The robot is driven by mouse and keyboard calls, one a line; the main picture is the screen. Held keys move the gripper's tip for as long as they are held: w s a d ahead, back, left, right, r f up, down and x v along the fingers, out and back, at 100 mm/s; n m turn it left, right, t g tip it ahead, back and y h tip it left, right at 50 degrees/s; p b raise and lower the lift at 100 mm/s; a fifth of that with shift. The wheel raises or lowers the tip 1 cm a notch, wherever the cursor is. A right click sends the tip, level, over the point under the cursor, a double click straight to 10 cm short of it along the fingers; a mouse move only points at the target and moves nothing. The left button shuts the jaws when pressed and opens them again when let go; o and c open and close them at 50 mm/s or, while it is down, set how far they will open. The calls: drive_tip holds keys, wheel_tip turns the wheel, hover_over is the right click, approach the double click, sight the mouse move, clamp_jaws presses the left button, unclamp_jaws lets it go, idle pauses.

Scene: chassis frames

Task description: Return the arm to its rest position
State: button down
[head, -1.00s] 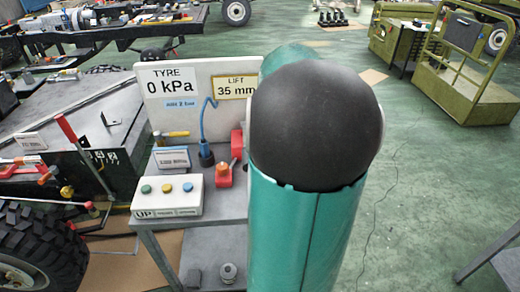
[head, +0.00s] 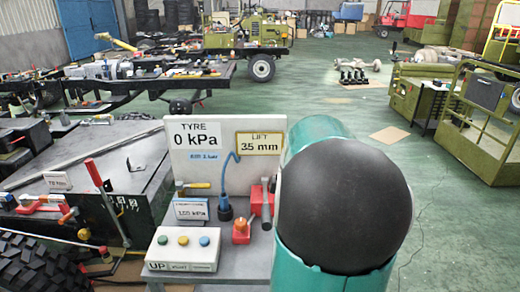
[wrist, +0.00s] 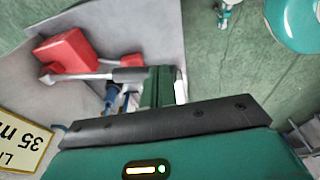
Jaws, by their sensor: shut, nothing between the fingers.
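My teal arm, with its large black round joint, fills the right centre of the head view and hides what lies behind it. My gripper (wrist: 163,84) shows in the wrist view as short dark green fingers beyond a black edge. The fingers are shut with nothing between them. In that picture they lie just right of the end of a grey-handled lever (wrist: 118,75) on a red block (wrist: 65,50). I cannot tell how far apart they are in depth. The gripper is not visible in the head view.
A bench (head: 232,271) holds a button box (head: 183,248), a red-based knob (head: 241,230) and a board (head: 225,158) reading "0 kPa" and "35 mm". A vehicle chassis (head: 80,170) stands left. An olive platform frame (head: 478,130) stands right. Green floor (head: 440,235) is open right of my arm.

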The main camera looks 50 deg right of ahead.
idle(0.6)
drive_tip(key=w+a+r+m+t+h, duration=0.1)
drive_tip(key=a+r+m, duration=0.2)
drive_tip(key=a, duration=1)
drive_tip(key=w+a+r+m+t+h, duration=0.15)
drive_tip(key=a+r, duration=0.25)
drive_tip(key=a, duration=0.9)
drive_tip(key=s+a+m+t+y, duration=0.1)
drive_tip(key=s+a+m, duration=0.3)
drive_tip(key=a, duration=0.4)
drive_tip(key=shift+s+a+f, duration=0.15)
drive_tip(key=shift+s+a, duration=0.1)
drive_tip(key=shift+a, duration=0.05)
drive_tip(key=shift+s, duration=0.1)
